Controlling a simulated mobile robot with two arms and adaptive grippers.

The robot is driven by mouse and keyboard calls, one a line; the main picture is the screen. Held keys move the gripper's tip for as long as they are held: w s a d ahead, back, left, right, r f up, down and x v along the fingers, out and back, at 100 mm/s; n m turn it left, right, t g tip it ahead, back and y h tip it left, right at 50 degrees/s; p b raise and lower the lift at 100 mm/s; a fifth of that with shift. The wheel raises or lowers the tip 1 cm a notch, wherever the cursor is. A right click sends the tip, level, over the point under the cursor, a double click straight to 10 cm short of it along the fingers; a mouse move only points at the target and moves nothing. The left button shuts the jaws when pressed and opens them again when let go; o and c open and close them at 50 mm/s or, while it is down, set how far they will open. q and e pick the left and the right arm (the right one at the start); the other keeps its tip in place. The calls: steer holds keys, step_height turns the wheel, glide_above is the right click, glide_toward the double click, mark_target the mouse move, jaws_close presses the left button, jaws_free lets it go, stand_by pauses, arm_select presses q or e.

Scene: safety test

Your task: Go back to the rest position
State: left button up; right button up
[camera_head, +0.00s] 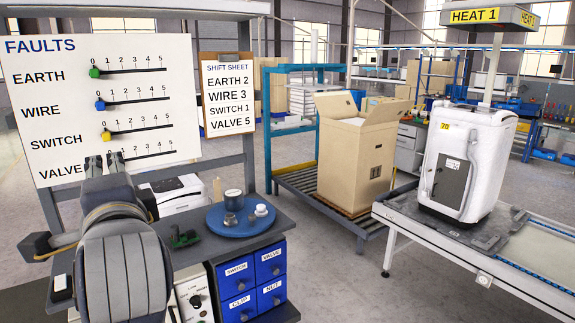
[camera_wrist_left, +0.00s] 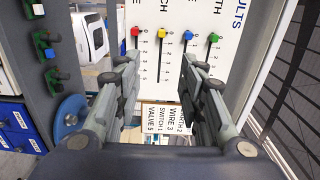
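My left gripper (camera_head: 104,164) is raised in front of the lower left of the white FAULTS board (camera_head: 130,50). Its fingers are apart and empty in the left wrist view (camera_wrist_left: 161,54), facing the board. The green (camera_head: 95,72), blue (camera_head: 100,104) and yellow (camera_head: 106,135) sliders sit at or near 0 on EARTH, WIRE and SWITCH. The red VALVE slider (camera_wrist_left: 135,31) shows in the wrist view near 0; my gripper hides it in the head view. My right gripper is not in view.
A shift sheet (camera_head: 228,95) hangs beside the board. Below are a round blue tray (camera_head: 241,228) with grey and white parts, and blue drawers (camera_head: 237,275). An open carton (camera_head: 352,160) and a white unit (camera_head: 470,150) on a conveyor (camera_head: 425,243) stand to the right.

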arm_select(q)
step_height(320, 180, down, 32)
steer(key=s+d+n+g+h, duration=0.2)
steer(key=n+g+h, duration=0.1)
steer(key=g+h, duration=0.25)
steer(key=s+d+f+n+g+h, duration=0.2)
steer(key=s+f+n+g, duration=0.1)
steer(key=s+f, duration=0.75)
steer(key=s+d+f+n+g+h, duration=0.2)
steer(key=s+f+n+g+h, duration=0.1)
steer(key=s+f, duration=0.7)
step_height(320, 180, down, 30)
steer(key=s+g+b, duration=0.1)
steer(key=s+b, duration=0.2)
steer(key=b, duration=0.2)
steer(key=s+a+f+b, duration=0.1)
steer(key=s+f+b, duration=0.1)
steer(key=s+f, duration=0.6)
steer(key=s+a+f+g+b, duration=0.1)
steer(key=s+a+f+b, duration=0.1)
steer(key=s+f, duration=0.6)
step_height(320, 180, down, 5)
steer(key=shift+s+r, duration=0.15)
steer(key=shift+s, duration=0.1)
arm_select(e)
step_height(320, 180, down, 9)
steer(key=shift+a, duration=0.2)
